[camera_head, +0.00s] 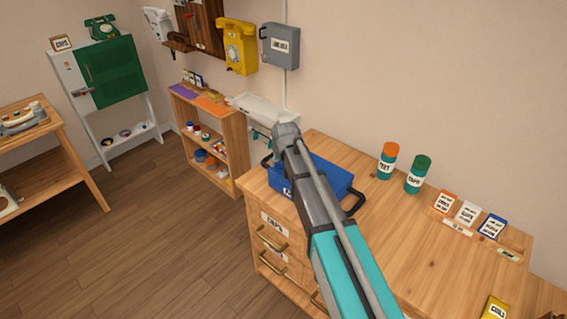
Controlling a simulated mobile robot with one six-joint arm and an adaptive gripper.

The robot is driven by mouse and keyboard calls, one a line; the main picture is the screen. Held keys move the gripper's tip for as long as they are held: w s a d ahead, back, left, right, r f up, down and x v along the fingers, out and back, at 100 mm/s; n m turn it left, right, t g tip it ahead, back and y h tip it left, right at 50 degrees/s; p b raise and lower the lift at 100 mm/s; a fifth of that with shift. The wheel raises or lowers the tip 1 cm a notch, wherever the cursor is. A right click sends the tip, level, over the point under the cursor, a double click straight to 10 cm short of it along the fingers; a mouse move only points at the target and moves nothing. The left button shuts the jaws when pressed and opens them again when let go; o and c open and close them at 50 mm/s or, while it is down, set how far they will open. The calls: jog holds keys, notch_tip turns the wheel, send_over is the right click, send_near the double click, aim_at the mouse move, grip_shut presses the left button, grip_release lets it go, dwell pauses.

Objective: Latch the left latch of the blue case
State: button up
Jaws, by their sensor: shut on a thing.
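The blue case (331,176) sits on the wooden cabinet top, beyond and partly behind my arm. My grey and teal arm reaches from the lower right up to a wrist joint above the case's left part. My gripper's fingers are hidden behind the arm, so their contact with the case cannot be seen.
Orange-capped (387,160) and green-capped (418,174) bottles stand right of the case on the cabinet (400,235). Small labelled boxes (467,212) lie farther right. A low shelf (222,120) stands beyond the case. A yellow phone (237,48) and grey box (280,46) hang on the wall.

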jog(key=m+h, duration=0.1)
jog(key=m, duration=0.2)
jog(key=m+h, duration=0.1)
jog(key=m, duration=0.2)
jog(key=shift+a+h, duration=0.1)
jog(key=shift+h, duration=0.2)
jog(key=m, duration=0.2)
jog(key=m+h, duration=0.1)
jog(key=m, duration=0.2)
jog(key=shift+g+h, duration=0.3)
jog(key=shift+g, duration=0.1)
jog(key=o, duration=1.2)
jog(key=shift+c, duration=0.2)
